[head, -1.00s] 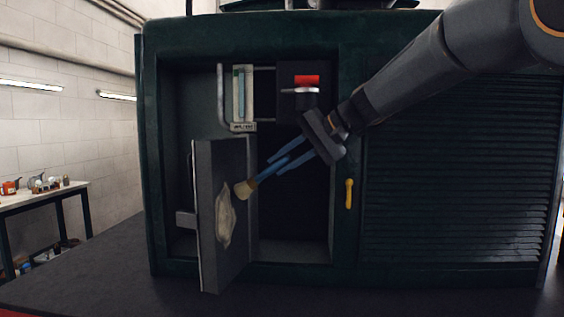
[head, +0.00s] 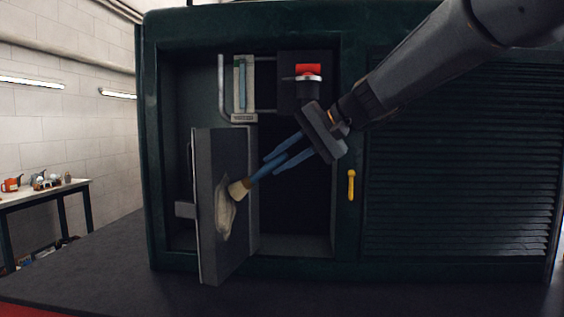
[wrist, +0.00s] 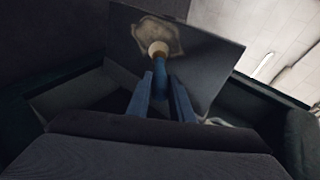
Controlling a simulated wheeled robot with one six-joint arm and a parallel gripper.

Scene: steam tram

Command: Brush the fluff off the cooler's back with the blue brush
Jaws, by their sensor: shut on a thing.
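My gripper (head: 272,163) is shut on the blue brush (head: 256,179), whose pale bristles point down to the left. The cooler (head: 208,215) is a dark grey panel swung out of the open cabinet, its back turned toward my gripper. The fluff (head: 225,212) is a pale beige patch on that back. The bristles overlap the upper part of the fluff and appear to touch it. In the wrist view, the brush (wrist: 160,64) lies between the blue fingers, its tip over the lower part of the fluff (wrist: 140,36).
The dark green cabinet (head: 350,255) surrounds the open bay. A level gauge (head: 243,88) and a red-topped fitting (head: 308,72) sit inside above the cooler. A yellow handle (head: 351,185) is on the frame at right. A workbench (head: 45,195) stands far left.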

